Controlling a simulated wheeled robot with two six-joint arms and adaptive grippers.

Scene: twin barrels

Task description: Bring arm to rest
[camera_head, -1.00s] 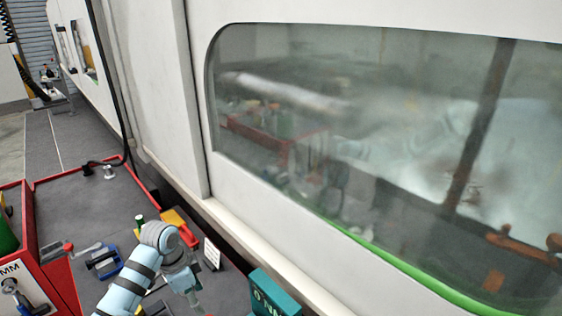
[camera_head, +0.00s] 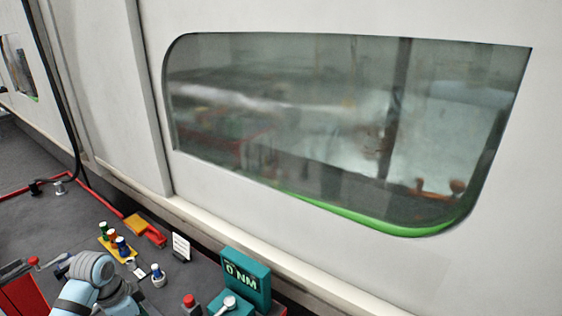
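One of my light blue arms with dark bands (camera_head: 92,285) shows at the bottom left of the head view. Its gripper is out of the frame or hidden below the lower edge. No other arm of mine shows directly.
A dark workbench top holds a yellow rack with several small coloured bottles (camera_head: 118,243), a single blue-capped bottle (camera_head: 158,275), a yellow and red tool (camera_head: 146,229), a white card (camera_head: 181,247) and a teal display reading 0 NM (camera_head: 246,283). A white wall with a window (camera_head: 340,130) stands behind.

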